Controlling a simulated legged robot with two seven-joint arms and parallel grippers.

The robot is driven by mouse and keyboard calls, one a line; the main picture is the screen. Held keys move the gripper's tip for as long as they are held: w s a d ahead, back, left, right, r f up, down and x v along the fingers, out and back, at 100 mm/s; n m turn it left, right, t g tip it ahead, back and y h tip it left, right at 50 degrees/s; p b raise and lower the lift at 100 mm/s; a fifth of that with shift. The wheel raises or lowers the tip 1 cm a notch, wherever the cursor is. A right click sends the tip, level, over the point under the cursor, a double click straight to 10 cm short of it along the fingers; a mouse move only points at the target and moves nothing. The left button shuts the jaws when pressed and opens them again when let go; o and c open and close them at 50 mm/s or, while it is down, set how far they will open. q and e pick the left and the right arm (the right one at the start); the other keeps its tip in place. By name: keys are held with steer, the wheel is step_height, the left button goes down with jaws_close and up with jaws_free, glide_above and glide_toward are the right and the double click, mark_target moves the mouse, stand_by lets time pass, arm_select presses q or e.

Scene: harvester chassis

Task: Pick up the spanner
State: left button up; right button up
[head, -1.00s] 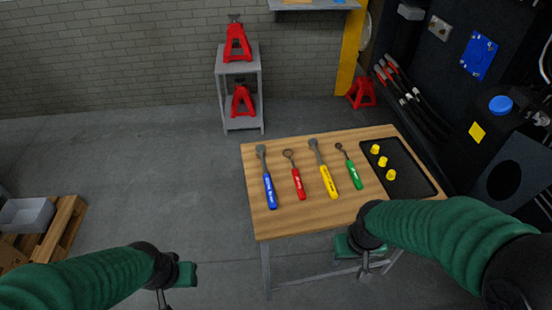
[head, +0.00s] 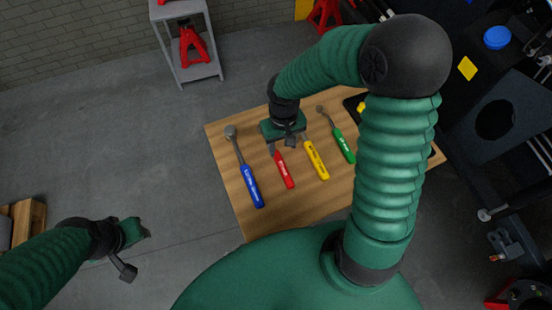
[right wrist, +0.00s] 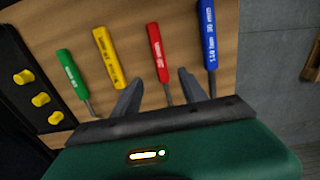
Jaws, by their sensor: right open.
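Four long-handled tools lie side by side on the wooden table: blue (head: 251,187), red (head: 284,172), yellow (head: 316,160) and green (head: 344,146). I cannot tell for certain which is the spanner. My right gripper (head: 284,142) is over the far ends of the red and yellow tools, hiding their heads. In the right wrist view, its fingers (right wrist: 160,92) are apart, with the red tool's shaft (right wrist: 167,92) showing between them. I cannot tell whether they touch it. My left gripper (head: 127,258) is away from the table at lower left; its jaws are unclear.
The wooden table (head: 226,180) also bears a black tray with yellow pieces (right wrist: 40,99), partly behind my right arm in the head view. A grey stand (head: 191,72) with red jacks is behind. Dark machinery (head: 490,130) stands at right. Floor left of the table is clear.

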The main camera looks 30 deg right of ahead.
mark_target(282, 165)
step_height(282, 165, down, 12)
steer(key=shift+s+f+b, duration=0.15)
steer(key=shift+b, duration=0.75)
steer(key=shift+f, duration=0.15)
jaws_close()
stand_by(0.6)
